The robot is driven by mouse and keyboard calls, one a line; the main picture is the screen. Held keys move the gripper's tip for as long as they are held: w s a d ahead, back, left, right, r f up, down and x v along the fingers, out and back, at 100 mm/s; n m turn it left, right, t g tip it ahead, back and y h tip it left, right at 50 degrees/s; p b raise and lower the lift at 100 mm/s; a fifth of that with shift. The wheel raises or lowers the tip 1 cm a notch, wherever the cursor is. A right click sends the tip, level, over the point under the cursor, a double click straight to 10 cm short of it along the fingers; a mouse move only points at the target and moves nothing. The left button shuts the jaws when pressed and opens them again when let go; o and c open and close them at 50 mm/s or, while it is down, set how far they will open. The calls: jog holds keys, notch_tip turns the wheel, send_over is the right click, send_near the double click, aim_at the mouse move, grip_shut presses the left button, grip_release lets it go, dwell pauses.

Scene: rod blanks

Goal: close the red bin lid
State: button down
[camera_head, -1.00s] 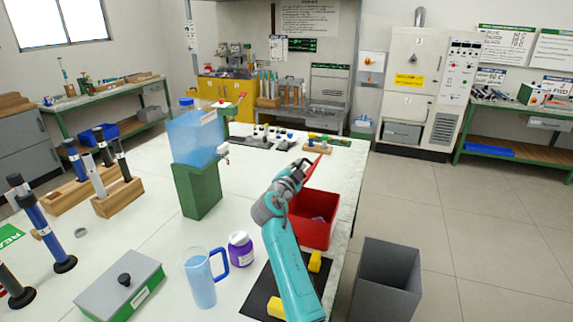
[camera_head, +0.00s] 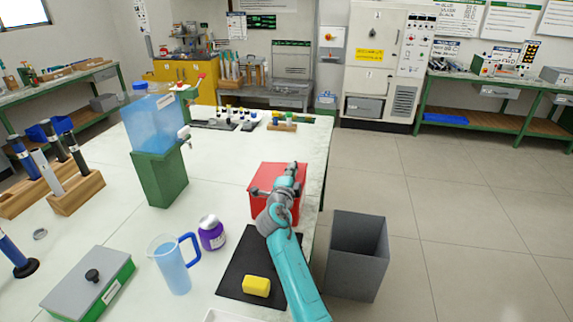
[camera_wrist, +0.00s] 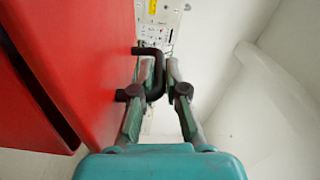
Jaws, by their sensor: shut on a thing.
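The red bin (camera_head: 262,173) stands on the white bench near its right edge. In the head view its red lid lies over the top, and no open interior shows; my arm covers part of it. In the wrist view the red lid (camera_wrist: 100,60) fills the left side, with a dark gap along its lower left. A black bracket-shaped handle (camera_wrist: 157,88) sticks out from the lid. My gripper (camera_wrist: 160,72) is shut on this handle. In the head view my gripper (camera_head: 288,180) is over the bin. Whether the lid sits fully flush cannot be told.
A purple jar (camera_head: 211,234) and a blue jug (camera_head: 174,266) stand to the left. A grey open bin (camera_head: 357,255) stands on the floor at right.

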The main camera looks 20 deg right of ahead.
jog(key=shift+s+d+f, duration=0.1)
jog(key=shift+f, duration=0.35)
jog(key=shift+s+d+f, duration=0.1)
jog(key=shift+f, duration=0.5)
jog(key=c, duration=1.5)
grip_release()
jog(key=v, duration=1.2)
jog(key=shift+d, duration=0.1)
